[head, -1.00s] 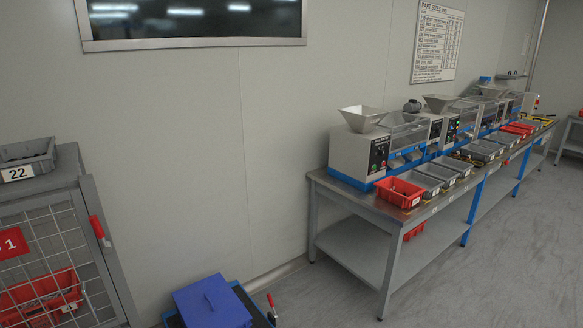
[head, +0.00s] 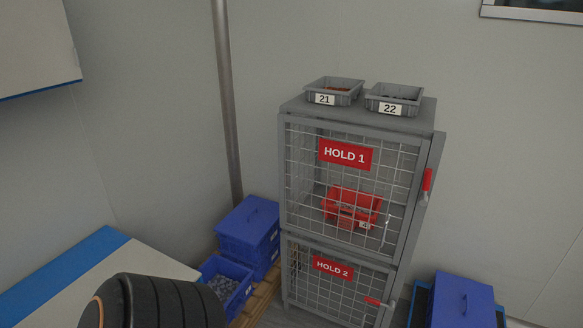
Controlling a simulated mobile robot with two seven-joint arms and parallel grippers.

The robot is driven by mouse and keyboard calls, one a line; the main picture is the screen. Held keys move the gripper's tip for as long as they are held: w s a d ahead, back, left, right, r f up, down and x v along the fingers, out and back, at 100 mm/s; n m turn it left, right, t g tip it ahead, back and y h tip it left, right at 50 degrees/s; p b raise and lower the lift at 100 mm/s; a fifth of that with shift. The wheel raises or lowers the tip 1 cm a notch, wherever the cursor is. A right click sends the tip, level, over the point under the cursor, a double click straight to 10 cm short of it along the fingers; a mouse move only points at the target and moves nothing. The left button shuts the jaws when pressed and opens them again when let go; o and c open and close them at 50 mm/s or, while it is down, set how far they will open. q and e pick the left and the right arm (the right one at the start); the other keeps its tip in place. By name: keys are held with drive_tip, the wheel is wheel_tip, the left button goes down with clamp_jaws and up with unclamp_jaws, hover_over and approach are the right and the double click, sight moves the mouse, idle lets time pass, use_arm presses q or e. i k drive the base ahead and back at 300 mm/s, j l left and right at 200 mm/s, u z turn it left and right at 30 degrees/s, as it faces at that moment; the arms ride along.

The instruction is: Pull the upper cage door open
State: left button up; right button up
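The upper cage door (head: 408,172) is a wire mesh panel in a grey frame with a red HOLD 1 sign (head: 345,154). It covers the front of the upper compartment; I cannot tell whether it is latched or slightly ajar. A red handle (head: 427,181) stands upright near the right edge of the cage. Through the mesh I see a red bin (head: 352,205) with small parts inside. Neither of my grippers is in view.
Grey bins 21 (head: 325,99) and 22 (head: 391,109) stand on the cage top. Blue lidded boxes stand left (head: 247,232) and right (head: 463,295) of the cage; an open blue bin (head: 224,283) is at left. A dark rounded part, likely mine, shows at bottom left.

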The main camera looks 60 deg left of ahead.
sight(345, 154)
drive_tip(key=l+u, duration=0.1)
drive_tip(key=u, duration=1.4)
drive_tip(key=k+j, duration=0.05)
